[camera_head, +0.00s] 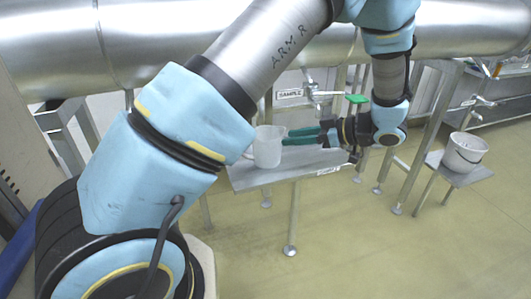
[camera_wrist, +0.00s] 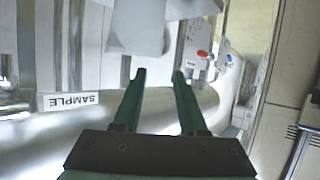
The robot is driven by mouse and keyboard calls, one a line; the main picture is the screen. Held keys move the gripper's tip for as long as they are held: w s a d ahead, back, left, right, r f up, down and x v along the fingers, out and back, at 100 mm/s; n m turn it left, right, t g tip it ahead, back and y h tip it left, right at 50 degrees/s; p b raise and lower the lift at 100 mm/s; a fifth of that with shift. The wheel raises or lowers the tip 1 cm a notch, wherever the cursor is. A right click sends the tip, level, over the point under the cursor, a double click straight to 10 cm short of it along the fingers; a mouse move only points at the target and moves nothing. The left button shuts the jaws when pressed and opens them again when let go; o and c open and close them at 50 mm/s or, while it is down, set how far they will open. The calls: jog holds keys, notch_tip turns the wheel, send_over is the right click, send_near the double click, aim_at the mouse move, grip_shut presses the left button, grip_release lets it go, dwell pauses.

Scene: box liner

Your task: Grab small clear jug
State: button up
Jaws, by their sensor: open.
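The small clear jug (camera_head: 267,148) is whitish and translucent. It stands upright on a small grey metal shelf (camera_head: 262,178) in the head view. My gripper (camera_head: 289,137) is level with it on its right, with two long green fingers pointing left at it. In the wrist view the fingers of my gripper (camera_wrist: 157,74) are apart with nothing between them. A pale shape that looks like the jug (camera_wrist: 138,28) lies past the fingertips at the top. Whether the tips touch it is unclear.
A SAMPLE sign (camera_head: 289,94) and a tap with a green handle (camera_head: 357,99) are behind and above the shelf. A white bucket (camera_head: 464,153) stands on a separate stand to the right. A large metal pipe (camera_head: 160,40) crosses the back. The floor in front is clear.

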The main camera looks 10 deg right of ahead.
aim_at(257, 140)
jog(key=p+x, duration=0.2)
jog(key=x, duration=0.7)
jog(key=shift+w+a, duration=0.2)
jog(key=shift+w, duration=0.05)
grip_shut()
jog(key=shift+f, duration=0.1)
dwell(1.0)
